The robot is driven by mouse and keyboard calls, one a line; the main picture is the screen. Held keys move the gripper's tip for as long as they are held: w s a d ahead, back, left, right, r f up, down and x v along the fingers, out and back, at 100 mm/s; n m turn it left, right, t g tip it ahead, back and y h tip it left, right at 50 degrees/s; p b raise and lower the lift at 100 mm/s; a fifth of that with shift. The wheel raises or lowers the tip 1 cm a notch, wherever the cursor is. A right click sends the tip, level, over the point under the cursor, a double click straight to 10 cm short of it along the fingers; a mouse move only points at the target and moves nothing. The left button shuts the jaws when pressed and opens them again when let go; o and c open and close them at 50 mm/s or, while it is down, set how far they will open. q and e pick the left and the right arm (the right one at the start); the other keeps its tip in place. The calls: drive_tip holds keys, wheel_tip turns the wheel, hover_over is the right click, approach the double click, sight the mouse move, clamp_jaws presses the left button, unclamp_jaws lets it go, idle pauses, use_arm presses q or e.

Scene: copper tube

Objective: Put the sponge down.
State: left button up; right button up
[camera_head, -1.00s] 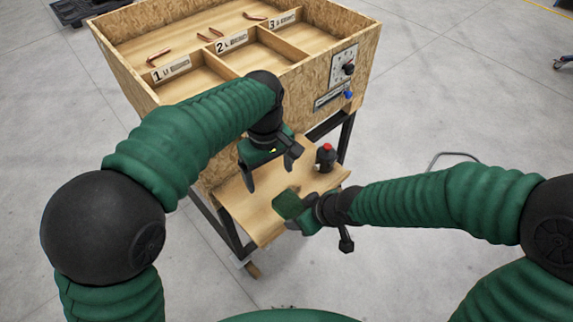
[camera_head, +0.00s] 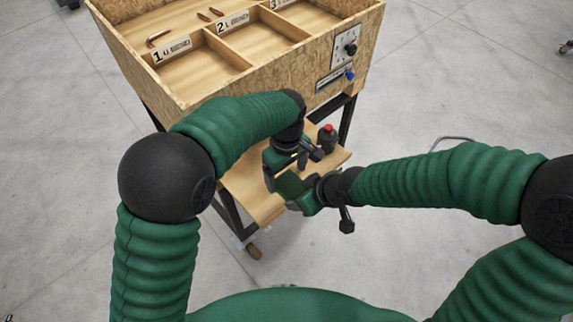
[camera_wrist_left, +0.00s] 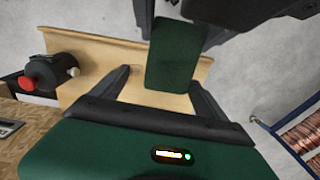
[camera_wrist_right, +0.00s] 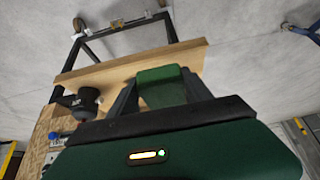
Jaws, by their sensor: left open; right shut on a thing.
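The dark green sponge (camera_head: 290,186) is held above the small wooden shelf (camera_head: 258,208) by my right gripper (camera_head: 304,196). In the right wrist view the sponge (camera_wrist_right: 160,76) sits between that gripper's fingers, which are shut on it. My left gripper (camera_head: 292,169) is open and empty, close to the sponge on its far side. In the left wrist view the sponge (camera_wrist_left: 172,58) lies just ahead of the open fingers, over the gap between them. I cannot tell whether the left fingers touch it.
Above is a wooden bin (camera_head: 205,92) with numbered compartments, copper tubes (camera_head: 158,39) and a dial panel (camera_head: 346,46). The shelf's front part is bare.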

use_arm(q)
drive_tip(key=shift+a, duration=0.1)
drive_tip(key=c, duration=0.6)
use_arm(e)
drive_tip(key=shift+a, duration=0.1)
use_arm(q)
drive_tip(key=shift+w, duration=0.1)
drive_tip(key=c, duration=0.8)
drive_tip(key=shift+c, duration=0.8)
use_arm(e)
drive_tip(key=o, duration=1.4)
drive_tip(key=shift+o, duration=0.6)
